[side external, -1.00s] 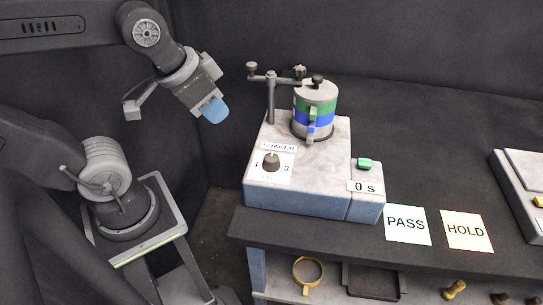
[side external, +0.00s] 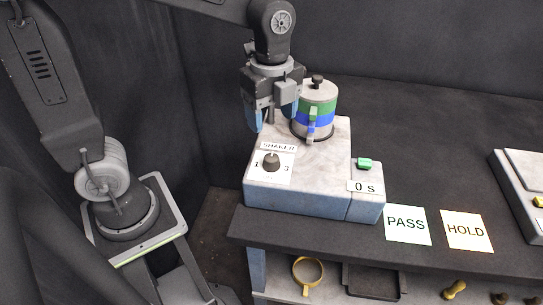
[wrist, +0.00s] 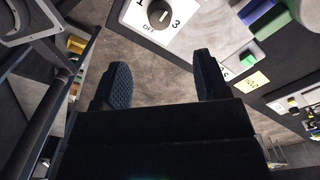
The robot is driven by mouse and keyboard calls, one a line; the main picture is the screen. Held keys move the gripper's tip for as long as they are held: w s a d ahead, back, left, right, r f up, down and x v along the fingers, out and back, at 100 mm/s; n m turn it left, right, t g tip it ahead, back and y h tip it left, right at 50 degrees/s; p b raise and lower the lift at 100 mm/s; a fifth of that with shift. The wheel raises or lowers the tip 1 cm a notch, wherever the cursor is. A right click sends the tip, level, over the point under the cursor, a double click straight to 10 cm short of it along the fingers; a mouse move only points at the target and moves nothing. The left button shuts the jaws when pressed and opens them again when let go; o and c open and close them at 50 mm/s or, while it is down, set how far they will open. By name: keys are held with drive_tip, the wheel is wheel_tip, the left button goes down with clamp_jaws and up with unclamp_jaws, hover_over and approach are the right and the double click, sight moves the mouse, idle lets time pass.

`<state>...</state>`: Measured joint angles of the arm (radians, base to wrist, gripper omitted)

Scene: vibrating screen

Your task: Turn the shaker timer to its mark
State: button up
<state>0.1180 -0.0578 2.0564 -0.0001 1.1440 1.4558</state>
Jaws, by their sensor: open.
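The shaker timer is a dark knob (side external: 271,161) on a white plate marked 1 and 3, on top of the shaker base (side external: 318,180). In the wrist view the knob (wrist: 158,18) sits near the top edge, with OFF, 1 and 3 printed around it. My gripper (side external: 271,122) hangs with its fingers pointing down, above and behind the knob in the side view. Its blue-padded fingers are apart with nothing between them. In the wrist view the open fingers (wrist: 163,82) are apart from the knob.
A sieve stack (side external: 316,108) with green and blue bands stands on the base, close to the right of my gripper. A green button (side external: 364,163) and a "0 s" display (side external: 365,187) are on the base's right part. PASS (side external: 407,225) and HOLD (side external: 466,231) cards lie on the bench.

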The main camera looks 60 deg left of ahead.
sight(272, 157)
wheel_tip(272, 157, down, 12)
drive_tip(key=shift+r, duration=0.25)
drive_tip(key=c, duration=0.9)
